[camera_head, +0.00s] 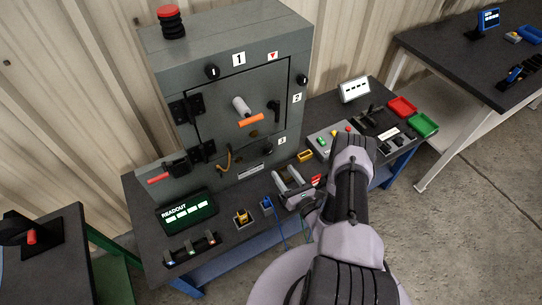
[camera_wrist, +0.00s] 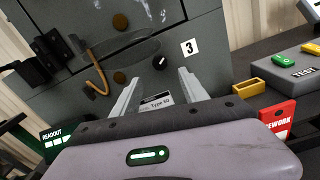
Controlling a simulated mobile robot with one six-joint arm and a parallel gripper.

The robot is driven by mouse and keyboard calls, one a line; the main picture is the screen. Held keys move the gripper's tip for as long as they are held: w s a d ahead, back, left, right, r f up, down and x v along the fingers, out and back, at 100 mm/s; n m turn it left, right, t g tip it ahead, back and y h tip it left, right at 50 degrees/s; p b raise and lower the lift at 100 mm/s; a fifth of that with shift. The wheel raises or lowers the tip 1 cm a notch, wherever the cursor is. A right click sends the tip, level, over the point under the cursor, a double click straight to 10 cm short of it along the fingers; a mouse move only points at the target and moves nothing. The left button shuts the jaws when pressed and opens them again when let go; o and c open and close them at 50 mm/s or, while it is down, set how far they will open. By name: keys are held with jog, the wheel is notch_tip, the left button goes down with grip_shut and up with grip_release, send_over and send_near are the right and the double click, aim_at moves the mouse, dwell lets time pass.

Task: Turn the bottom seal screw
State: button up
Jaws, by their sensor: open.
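The grey enclosure (camera_head: 180,60) stands at the back of the bench. Its bottom seal screw, a round black head with a light slot mark, sits beside the label 3 in the wrist view (camera_wrist: 160,63). It also shows small at the door's lower right in the head view (camera_head: 268,147). The other seal screws are by label 1 (camera_head: 212,72) and label 2 (camera_head: 302,80). My gripper (camera_head: 285,176) is open and empty in front of the enclosure's lower part. In the wrist view, its fingertips (camera_wrist: 160,76) point toward the bottom screw, apart from it.
A bent brown handle (camera_wrist: 98,70) sticks out left of the screw. A yellow open block (camera_head: 305,155) and a test box (camera_head: 330,140) stand right of the enclosure. The readout (camera_head: 187,212) and a yellow part in a holder (camera_head: 242,218) are at front left.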

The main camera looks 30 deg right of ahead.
aim_at(269, 153)
jog(key=w+b, duration=0.1)
jog(key=w, duration=0.4)
jog(key=w+b, duration=0.1)
jog(key=w, duration=0.4)
jog(key=shift+w+a, duration=0.2)
jog(key=shift+w, duration=0.15)
grip_shut()
